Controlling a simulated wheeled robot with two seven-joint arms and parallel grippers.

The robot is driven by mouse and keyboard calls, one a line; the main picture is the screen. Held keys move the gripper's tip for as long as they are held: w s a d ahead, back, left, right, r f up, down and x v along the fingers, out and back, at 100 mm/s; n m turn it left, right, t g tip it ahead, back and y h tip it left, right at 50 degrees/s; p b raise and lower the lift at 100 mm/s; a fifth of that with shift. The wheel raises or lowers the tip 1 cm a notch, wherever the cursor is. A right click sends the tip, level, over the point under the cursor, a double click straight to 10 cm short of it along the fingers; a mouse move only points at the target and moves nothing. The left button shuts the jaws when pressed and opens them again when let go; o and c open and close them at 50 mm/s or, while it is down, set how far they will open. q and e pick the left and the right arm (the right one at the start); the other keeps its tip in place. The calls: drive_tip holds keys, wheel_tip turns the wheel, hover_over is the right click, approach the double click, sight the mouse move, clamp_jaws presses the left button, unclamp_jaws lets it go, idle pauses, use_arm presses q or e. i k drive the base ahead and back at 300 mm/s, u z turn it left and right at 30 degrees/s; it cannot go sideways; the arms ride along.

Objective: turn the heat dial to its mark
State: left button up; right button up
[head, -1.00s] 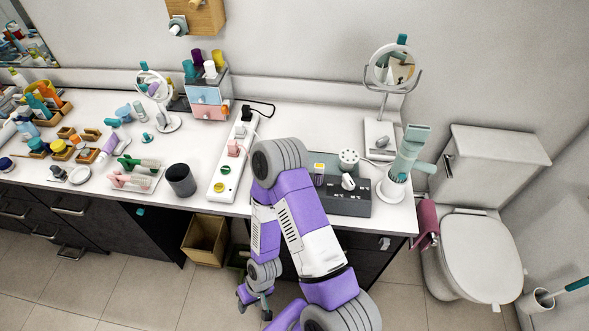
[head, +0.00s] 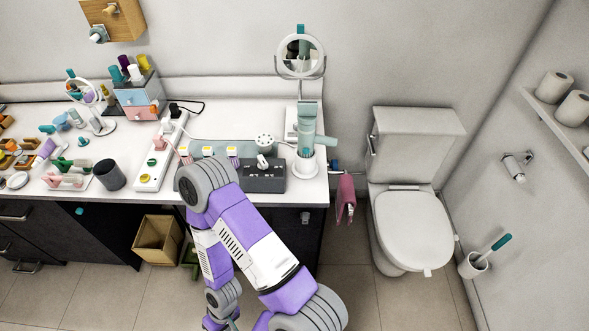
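A dark grey box (head: 262,180) sits near the counter's front edge, right of centre. A white knob or lever (head: 263,162) stands on its top. I cannot tell if this is the heat dial, and no mark can be made out. Several small coloured pieces with yellow tops (head: 208,151) show along the box's left part, which my purple arm partly hides. My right arm folds down in front of the counter. Its gripper (head: 221,322) is low at the bottom edge, partly cut off, well away from the box. My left gripper is out of view.
A teal hair dryer (head: 307,125) stands upright in a white holder right of the box. A round mirror (head: 300,52) is behind it. A white power strip (head: 160,155) and dark cup (head: 109,174) are to the left. The toilet (head: 412,225) is at right.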

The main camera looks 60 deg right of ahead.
sight(263, 164)
drive_tip(key=u, duration=0.05)
drive_tip(key=k, duration=0.2)
drive_tip(key=z, duration=1.05)
